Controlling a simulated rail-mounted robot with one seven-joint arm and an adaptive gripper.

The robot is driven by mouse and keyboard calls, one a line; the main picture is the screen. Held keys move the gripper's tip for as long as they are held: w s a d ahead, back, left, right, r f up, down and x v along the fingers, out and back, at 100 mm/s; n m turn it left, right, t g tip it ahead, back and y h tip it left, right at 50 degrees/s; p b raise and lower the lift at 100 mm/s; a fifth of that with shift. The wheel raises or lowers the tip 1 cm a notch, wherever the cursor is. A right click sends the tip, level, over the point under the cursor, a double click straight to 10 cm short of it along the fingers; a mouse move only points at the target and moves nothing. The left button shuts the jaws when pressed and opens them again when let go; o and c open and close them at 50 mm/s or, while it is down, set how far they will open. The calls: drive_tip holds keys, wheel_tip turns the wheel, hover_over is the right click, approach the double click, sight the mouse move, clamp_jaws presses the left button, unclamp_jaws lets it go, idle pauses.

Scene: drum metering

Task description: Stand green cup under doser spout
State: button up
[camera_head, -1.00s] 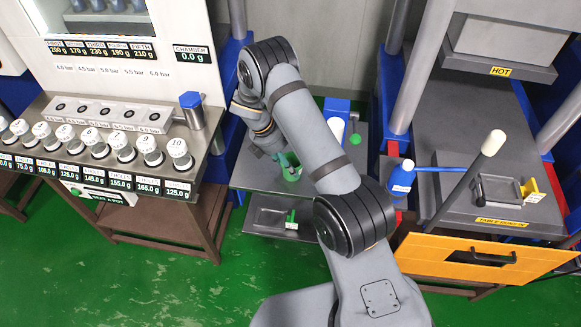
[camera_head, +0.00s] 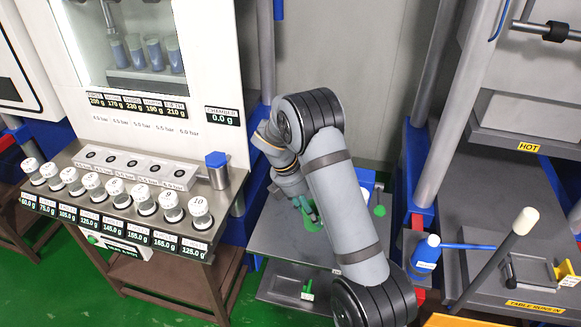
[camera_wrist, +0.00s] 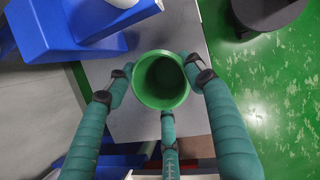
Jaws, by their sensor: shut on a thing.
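The green cup (camera_wrist: 142,88) is in the middle of the wrist view, seen from above with its mouth open and its inside dark. My gripper (camera_wrist: 160,82) is shut on it, with teal fingers on both sides and a third finger at the near side. In the head view my gripper (camera_head: 306,206) is above the grey bench, and the green cup (camera_head: 313,224) shows only in part beside my arm. A blue block with a white part (camera_wrist: 85,28) stands up and left of the cup in the wrist view. I cannot make out a doser spout.
The grey bench top (camera_head: 275,235) lies under my gripper. A machine with several white-capped jars (camera_head: 145,200) stands left. A blue bottle (camera_head: 427,252) and a press with an orange front stand right. A small green round piece (camera_head: 379,210) shows beside my arm.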

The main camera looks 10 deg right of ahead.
drive_tip(key=shift+r, duration=0.25)
drive_tip(key=shift+s+d+r+m+g, duration=0.1)
drive_tip(key=shift+s+m+g, duration=0.15)
drive_tip(key=shift+m, duration=0.45)
drive_tip(key=s+r+m+g+y+b, duration=0.2)
drive_tip(key=s+r+m, duration=0.2)
drive_tip(key=s+m, duration=0.4)
drive_tip(key=s+r+m+g+y+b, duration=0.1)
drive_tip(key=s+r+m, duration=0.3)
drive_tip(key=s+m, duration=0.4)
drive_tip(key=s+g+y, duration=0.1)
drive_tip(key=s, duration=0.6)
drive_tip(key=shift+s+d+r+m+b, duration=0.3)
drive_tip(key=shift+d+b, duration=0.05)
